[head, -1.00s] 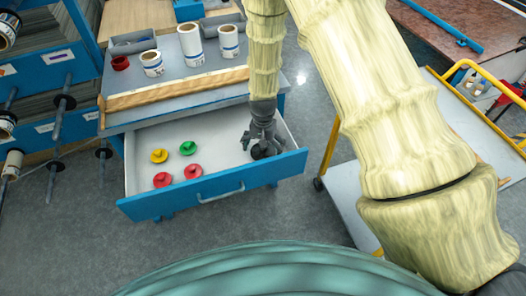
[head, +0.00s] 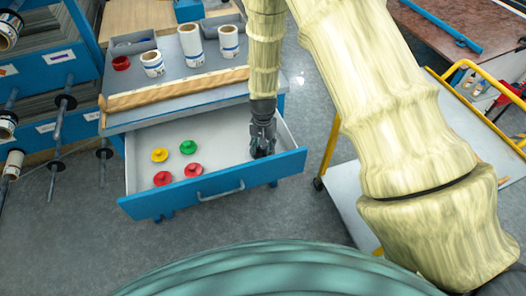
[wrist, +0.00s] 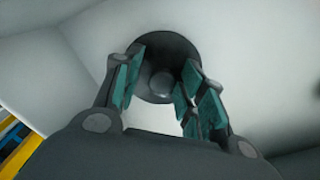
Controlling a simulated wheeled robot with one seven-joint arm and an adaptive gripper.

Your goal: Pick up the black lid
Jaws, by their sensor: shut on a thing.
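The black lid (wrist: 160,49) shows in the wrist view as a dark round disc with a knob at its middle, lying against the pale drawer floor. My gripper (wrist: 160,82) has its teal-padded fingers on both sides of the knob and is shut on the lid. In the head view my gripper (head: 262,150) points down inside the right end of the open drawer (head: 228,135). There the lid is mostly hidden by the fingers. I cannot tell whether the lid touches the drawer floor.
A yellow lid (head: 159,155), a green lid (head: 188,147) and two red lids (head: 193,170) lie in the drawer's left half. The drawer's blue front (head: 215,187) stands close to my gripper. White rolls (head: 190,45) stand on the bench top above. A yellow-railed cart (head: 345,190) stands to the right.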

